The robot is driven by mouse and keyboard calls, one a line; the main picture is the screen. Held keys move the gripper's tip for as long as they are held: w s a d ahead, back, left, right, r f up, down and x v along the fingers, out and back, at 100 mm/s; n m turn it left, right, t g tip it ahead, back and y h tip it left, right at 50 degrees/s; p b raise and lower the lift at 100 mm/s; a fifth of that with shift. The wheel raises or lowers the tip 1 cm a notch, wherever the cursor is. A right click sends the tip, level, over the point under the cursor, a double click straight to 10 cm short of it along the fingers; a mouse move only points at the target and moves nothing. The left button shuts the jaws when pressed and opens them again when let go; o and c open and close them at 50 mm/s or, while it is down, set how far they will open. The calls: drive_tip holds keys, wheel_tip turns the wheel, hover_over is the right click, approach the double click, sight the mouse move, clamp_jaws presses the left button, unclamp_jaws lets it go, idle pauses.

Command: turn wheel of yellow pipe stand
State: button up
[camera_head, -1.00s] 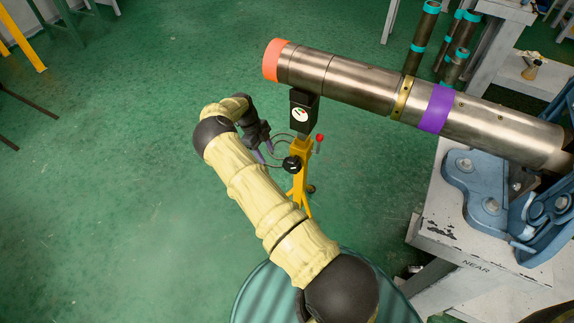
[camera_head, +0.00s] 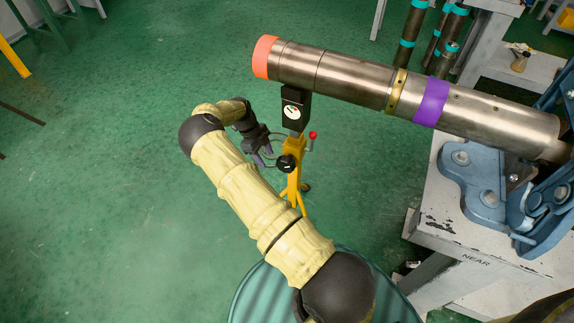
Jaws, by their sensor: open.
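The yellow pipe stand (camera_head: 293,185) stands on the green floor under the pipe's free end. Its black head with a round dial (camera_head: 292,112) is below the pipe. The stand's wheel shows as thin dark curved rims with a black knob (camera_head: 286,163) on the stand's left side. A lever with a red ball (camera_head: 312,135) sticks out on the right. My gripper (camera_head: 262,159) is open just left of the wheel, its purple-grey fingertips close to the rim. I cannot tell whether they touch it. My arm hides nothing of the stand's upper part.
The long steel pipe (camera_head: 350,77) with orange, brass and purple bands runs right to a blue vise (camera_head: 470,172) on a worn white bench (camera_head: 440,215). Short pipes (camera_head: 411,35) stand behind. A ribbed teal drum top (camera_head: 262,290) is below my arm.

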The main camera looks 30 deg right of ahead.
sight(287, 165)
drive_tip(key=s+d, duration=0.1)
drive_tip(key=s, duration=0.1)
drive_tip(key=s+d, duration=0.2)
drive_tip(key=s+d+b, duration=0.1)
drive_tip(key=s+d, duration=0.1)
drive_tip(key=s, duration=0.1)
drive_tip(key=shift+d+f, duration=0.25)
drive_tip(key=shift+f, duration=0.35)
drive_tip(key=shift+d, duration=0.1)
drive_tip(key=shift+w, duration=0.15)
drive_tip(key=c, duration=0.6)
drive_tip(key=shift+a, duration=0.2)
drive_tip(key=c, duration=0.4)
drive_tip(key=shift+o, duration=0.2)
drive_tip(key=shift+d, duration=0.1)
